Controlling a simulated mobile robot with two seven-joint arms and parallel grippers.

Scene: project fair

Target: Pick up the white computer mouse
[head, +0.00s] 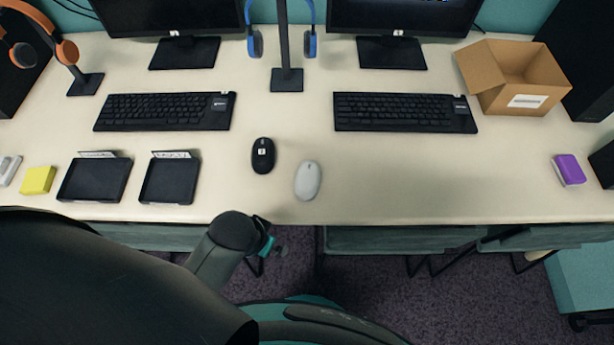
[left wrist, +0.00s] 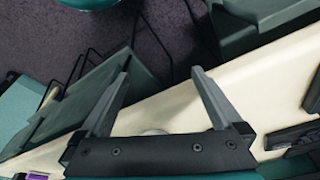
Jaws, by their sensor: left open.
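The white computer mouse (head: 308,180) lies on the cream desk (head: 420,200) near its front edge, just right of a black mouse (head: 263,155). My left arm reaches in from the lower left in the head view. Its gripper sits near the desk's front edge, below and left of the white mouse, and its fingers are not clear there. In the left wrist view my left gripper (left wrist: 161,73) is open and empty, its fingers apart. A small pale rounded piece, seemingly the white mouse (left wrist: 155,132), shows between the finger bases, mostly hidden by the gripper body. My right gripper is not in view.
Two black trays (head: 95,178) (head: 169,179) and a yellow block (head: 37,180) are at the left. Keyboards (head: 165,111) (head: 405,113) lie behind the mice. A cardboard box (head: 520,100) and purple block (head: 569,169) are at the right. The desk right of the white mouse is clear.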

